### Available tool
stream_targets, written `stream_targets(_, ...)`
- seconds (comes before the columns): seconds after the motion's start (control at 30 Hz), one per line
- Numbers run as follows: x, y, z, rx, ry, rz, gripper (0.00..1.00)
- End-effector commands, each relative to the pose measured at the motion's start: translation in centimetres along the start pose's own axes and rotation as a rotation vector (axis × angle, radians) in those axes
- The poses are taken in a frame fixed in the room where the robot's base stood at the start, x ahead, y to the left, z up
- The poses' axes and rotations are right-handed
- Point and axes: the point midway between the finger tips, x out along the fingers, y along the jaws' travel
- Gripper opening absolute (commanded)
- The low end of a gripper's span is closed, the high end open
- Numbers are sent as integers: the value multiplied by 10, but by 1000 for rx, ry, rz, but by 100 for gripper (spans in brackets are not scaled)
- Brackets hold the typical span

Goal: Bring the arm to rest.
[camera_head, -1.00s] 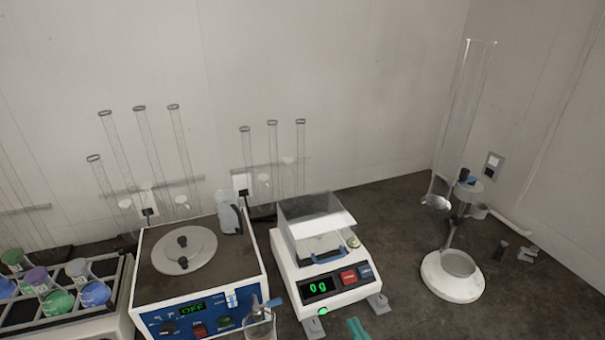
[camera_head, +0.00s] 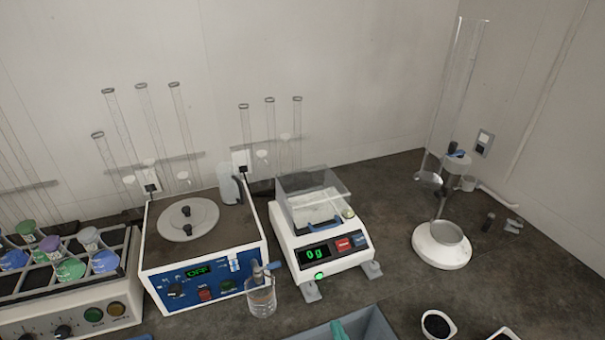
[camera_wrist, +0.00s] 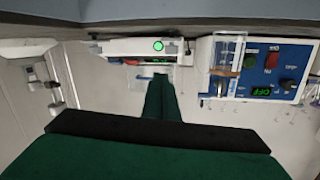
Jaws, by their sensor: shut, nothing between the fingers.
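My gripper shows in the wrist view (camera_wrist: 161,84), with its dark green fingers together and nothing between them. They point toward the balance, whose lit green button shows beyond their tips. The rest of my arm is out of the head view.
The balance (camera_head: 338,262) reads 0 g. A white-based stand (camera_head: 425,252) is at right. A bowl (camera_head: 449,333) of dark material lies at front. Bare counter lies between.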

Motion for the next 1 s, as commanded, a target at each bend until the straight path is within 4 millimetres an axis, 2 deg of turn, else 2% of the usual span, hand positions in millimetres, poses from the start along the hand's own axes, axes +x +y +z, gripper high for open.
stream_targets(0.17,-20,-18,46,65,-83,95,0)
stream_targets(0.3,-51,-30,81,97,-145,198,0)
stream_targets(0.5,-104,-49,110,87,-195,306,0)
stream_targets(0.63,-139,-64,114,50,-202,340,0)
stream_targets(0.73,-166,-77,110,15,-195,345,0)
stream_targets(0.9,-206,-101,93,-54,-167,309,0)
stream_targets(1.0,-223,-114,81,-85,-146,275,0)
